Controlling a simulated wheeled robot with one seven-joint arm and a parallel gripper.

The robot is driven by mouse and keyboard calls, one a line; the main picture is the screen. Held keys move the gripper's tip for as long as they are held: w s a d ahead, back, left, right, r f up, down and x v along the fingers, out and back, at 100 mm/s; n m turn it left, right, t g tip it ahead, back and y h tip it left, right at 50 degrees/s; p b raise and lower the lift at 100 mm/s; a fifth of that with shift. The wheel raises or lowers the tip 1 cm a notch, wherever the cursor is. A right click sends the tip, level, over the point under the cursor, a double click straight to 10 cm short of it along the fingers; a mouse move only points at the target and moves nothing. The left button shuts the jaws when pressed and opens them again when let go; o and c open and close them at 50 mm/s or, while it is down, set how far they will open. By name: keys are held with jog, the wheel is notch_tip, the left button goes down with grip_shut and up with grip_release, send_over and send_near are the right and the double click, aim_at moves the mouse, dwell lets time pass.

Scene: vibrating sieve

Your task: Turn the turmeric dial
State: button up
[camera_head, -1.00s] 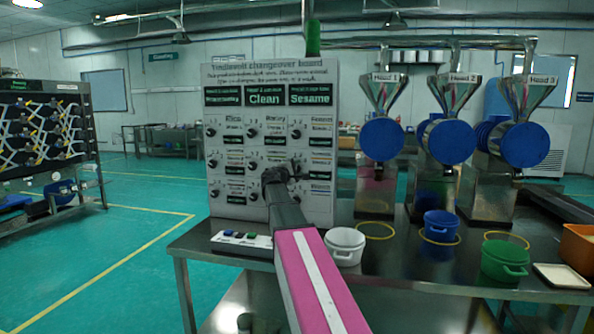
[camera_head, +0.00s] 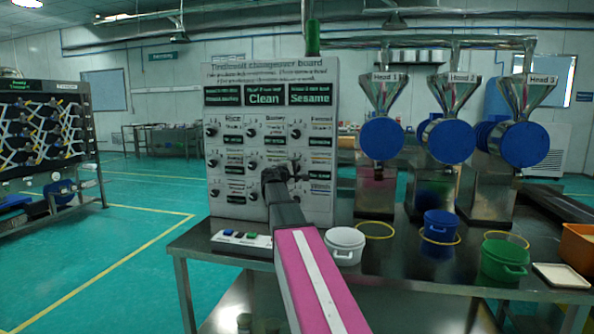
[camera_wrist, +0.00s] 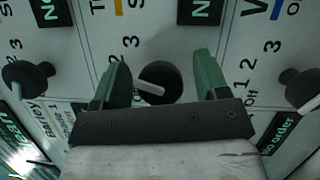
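In the wrist view a round black dial (camera_wrist: 160,83) with a pale pointer sits between the two green fingers of my gripper (camera_wrist: 160,75). The fingers stand apart, one on each side, with a gap visible to the dial, so the gripper is open. A label starting with "T" and an orange strip shows above left of this dial; the rest of the word is cut off, so I cannot fully read it as turmeric. In the head view my gripper (camera_head: 285,174) is at the lower right of the changeover board (camera_head: 222,196), hiding the dial behind it.
Other black dials flank it at left (camera_wrist: 30,75) and right (camera_wrist: 300,88) in the wrist view. A white pot (camera_head: 345,246), a button box (camera_head: 240,240), a blue pot (camera_head: 440,225) and a green pot (camera_head: 503,261) stand on the metal table. Three hopper machines stand to the right.

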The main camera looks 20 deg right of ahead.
jog(key=v, duration=1)
jog(key=shift+s+a, duration=0.2)
jog(key=shift+a, duration=0.2)
